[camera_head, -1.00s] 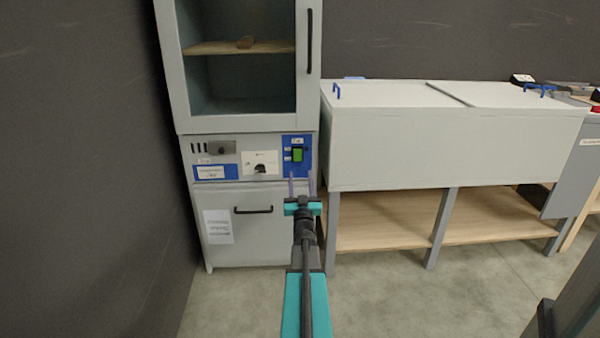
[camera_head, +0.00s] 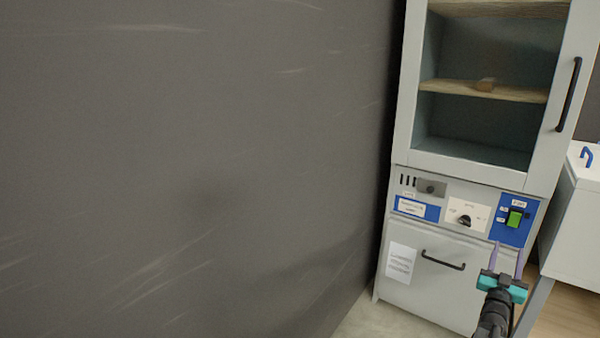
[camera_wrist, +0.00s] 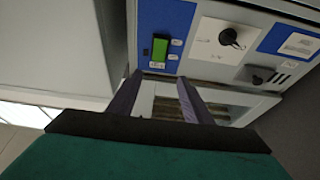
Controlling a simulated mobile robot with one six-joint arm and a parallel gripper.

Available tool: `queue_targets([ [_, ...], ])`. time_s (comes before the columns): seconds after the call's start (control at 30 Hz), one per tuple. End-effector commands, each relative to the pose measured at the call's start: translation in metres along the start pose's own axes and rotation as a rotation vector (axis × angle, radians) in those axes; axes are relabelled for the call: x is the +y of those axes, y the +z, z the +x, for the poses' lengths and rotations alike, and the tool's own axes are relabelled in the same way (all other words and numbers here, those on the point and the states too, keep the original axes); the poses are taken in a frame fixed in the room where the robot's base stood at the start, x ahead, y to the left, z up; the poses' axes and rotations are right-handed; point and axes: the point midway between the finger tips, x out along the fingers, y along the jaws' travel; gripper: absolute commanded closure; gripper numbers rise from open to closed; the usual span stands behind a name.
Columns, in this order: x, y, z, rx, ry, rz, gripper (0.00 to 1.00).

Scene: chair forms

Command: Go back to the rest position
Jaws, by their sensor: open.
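My gripper (camera_head: 507,262) is open, with its two purple fingers apart and nothing between them. In the head view it is at the lower right, in front of the lower part of the grey cabinet (camera_head: 402,150). In the wrist view my gripper (camera_wrist: 160,95) points towards the cabinet's control panel. The green switch (camera_head: 514,218) on its blue plate is just above the fingertips in the head view. The switch also shows in the wrist view (camera_wrist: 160,49), beyond the fingertips. I cannot tell whether the fingers touch the panel.
A dark wall (camera_head: 200,170) fills the left of the head view. A black dial (camera_head: 464,220) is on the panel. A white bench (camera_head: 580,225) stands at right.

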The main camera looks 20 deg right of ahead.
Motion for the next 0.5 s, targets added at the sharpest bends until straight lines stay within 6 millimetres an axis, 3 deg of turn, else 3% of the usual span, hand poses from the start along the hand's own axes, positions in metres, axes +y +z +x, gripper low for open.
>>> queue_targets([
  [0.17,-0.038,0.021,-0.008,-0.111,-0.034,0.016,0.55],
  [0.27,-0.073,0.042,-0.02,-0.214,-0.067,0.026,0.55],
  [0.5,-0.164,0.096,-0.076,-0.504,-0.166,0.029,0.55],
])
